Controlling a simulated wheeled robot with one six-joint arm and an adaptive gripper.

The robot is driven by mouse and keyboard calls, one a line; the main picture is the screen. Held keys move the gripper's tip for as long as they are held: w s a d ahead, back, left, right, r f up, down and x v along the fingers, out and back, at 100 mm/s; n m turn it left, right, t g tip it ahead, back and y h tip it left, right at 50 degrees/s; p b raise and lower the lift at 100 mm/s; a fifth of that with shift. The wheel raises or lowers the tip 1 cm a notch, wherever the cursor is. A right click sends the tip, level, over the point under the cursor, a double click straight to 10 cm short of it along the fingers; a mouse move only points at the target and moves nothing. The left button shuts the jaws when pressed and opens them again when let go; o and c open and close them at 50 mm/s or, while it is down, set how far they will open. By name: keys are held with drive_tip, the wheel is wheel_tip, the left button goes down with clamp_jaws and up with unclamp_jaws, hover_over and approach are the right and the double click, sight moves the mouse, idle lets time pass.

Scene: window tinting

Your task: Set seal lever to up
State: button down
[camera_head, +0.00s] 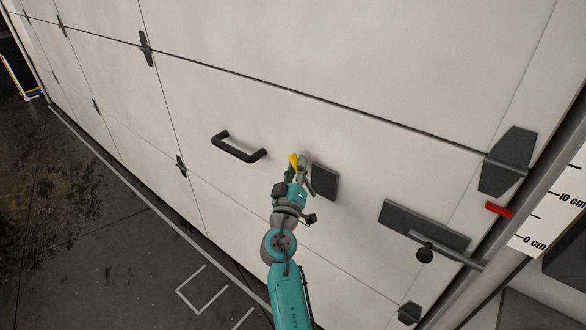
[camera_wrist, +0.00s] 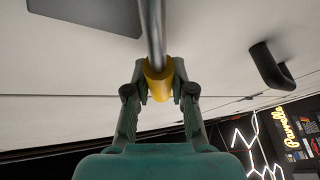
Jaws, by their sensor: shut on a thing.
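The seal lever shows in the wrist view as a grey metal rod (camera_wrist: 152,35) ending in a yellow grip (camera_wrist: 158,86). In the head view the yellow grip (camera_head: 293,160) stands out in front of the white door, just left of a dark square plate (camera_head: 324,182). My gripper (camera_head: 296,170) is at the grip, and in the wrist view its two fingers (camera_wrist: 158,80) close on the yellow grip from both sides. Where the rod meets its mount is out of the wrist view, and in the head view my gripper partly hides the lever.
A black pull handle (camera_head: 238,148) is on the door to the left. A dark latch plate with a round knob and bar (camera_head: 425,225) is at right. A red pointer (camera_head: 498,210) and a centimetre scale (camera_head: 552,215) stand at the right edge. The floor at left is open.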

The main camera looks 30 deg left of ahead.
drive_tip(key=d+m+t, duration=0.1)
drive_tip(key=m, duration=0.1)
drive_tip(key=d+r+m+h, duration=0.1)
drive_tip(key=m, duration=0.1)
drive_tip(key=d+m+t+h, duration=0.1)
drive_tip(key=shift+s+d+r+m+t, duration=0.1)
drive_tip(key=shift+d+r+m+t, duration=0.05)
drive_tip(key=shift+r+m+t, duration=0.2)
drive_tip(key=shift+s+d+r+m+t+h, duration=0.1)
drive_tip(key=shift+d+m+t+h, duration=0.1)
drive_tip(key=shift+d+m+h, duration=0.55)
drive_tip(key=shift+w+d+f+m+t+h, duration=0.15)
drive_tip(key=shift+m+h, duration=0.3)
drive_tip(key=shift+m, duration=0.55)
drive_tip(key=shift+s+d+r+m+t+h, duration=0.2)
drive_tip(key=shift+d+m+h, duration=0.35)
drive_tip(key=shift+m, duration=0.35)
drive_tip(key=c, duration=1)
unclamp_jaws()
drive_tip(key=shift+o, duration=0.2)
drive_tip(key=v, duration=1.2)
